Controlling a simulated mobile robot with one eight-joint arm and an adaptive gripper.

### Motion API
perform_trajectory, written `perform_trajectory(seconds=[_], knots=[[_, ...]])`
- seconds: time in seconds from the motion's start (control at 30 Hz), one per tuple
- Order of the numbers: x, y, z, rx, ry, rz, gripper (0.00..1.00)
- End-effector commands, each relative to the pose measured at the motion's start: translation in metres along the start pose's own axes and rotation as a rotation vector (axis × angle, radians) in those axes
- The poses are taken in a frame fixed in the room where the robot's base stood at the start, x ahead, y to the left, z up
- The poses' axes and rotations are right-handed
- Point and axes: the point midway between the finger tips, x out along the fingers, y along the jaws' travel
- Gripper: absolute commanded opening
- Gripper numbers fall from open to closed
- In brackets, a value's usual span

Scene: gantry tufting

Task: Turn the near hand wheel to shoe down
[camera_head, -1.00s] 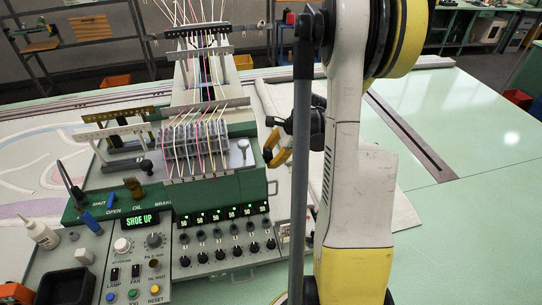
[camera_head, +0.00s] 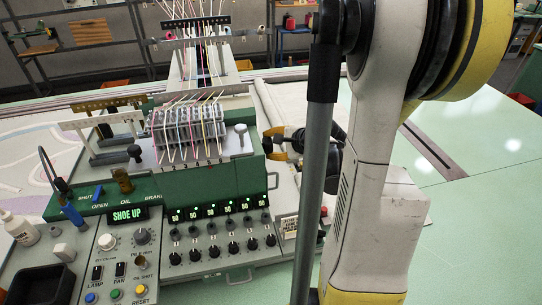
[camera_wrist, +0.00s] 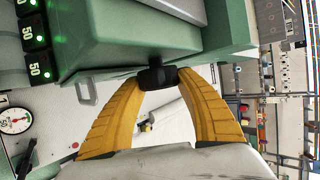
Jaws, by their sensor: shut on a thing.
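The near hand wheel appears to be the small dark piece (camera_wrist: 158,77) at my fingertips in the wrist view, against the machine's green side. Little of it shows, and its angle cannot be read. My gripper (camera_head: 270,144) is at the right side of the green tufting machine (camera_head: 200,187) in the head view, partly hidden by my arm. In the wrist view its two yellow fingers (camera_wrist: 158,84) close in on the dark piece from both sides. The machine's display (camera_head: 127,215) reads SHOE UP in green.
A control panel (camera_head: 220,249) with several knobs and lit "50" readouts faces front. A white bottle (camera_head: 18,228) and a black tray (camera_head: 45,285) stand at the left. The pale green table (camera_head: 470,220) is clear at the right, apart from a dark slotted rail (camera_head: 432,152).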

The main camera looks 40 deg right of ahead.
Motion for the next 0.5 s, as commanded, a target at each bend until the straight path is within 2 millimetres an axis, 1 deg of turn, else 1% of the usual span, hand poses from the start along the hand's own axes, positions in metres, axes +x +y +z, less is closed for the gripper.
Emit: perform_trajectory(seconds=[0.03, 0.3, 0.5], knots=[[0.0046, 0.0082, -0.0021, -0.015, 0.001, -0.037, 0.12], [0.0043, 0.0066, -0.0018, -0.103, 0.0, -0.248, 0.12], [0.0033, 0.0043, -0.0014, -0.151, -0.001, -0.362, 0.12]])
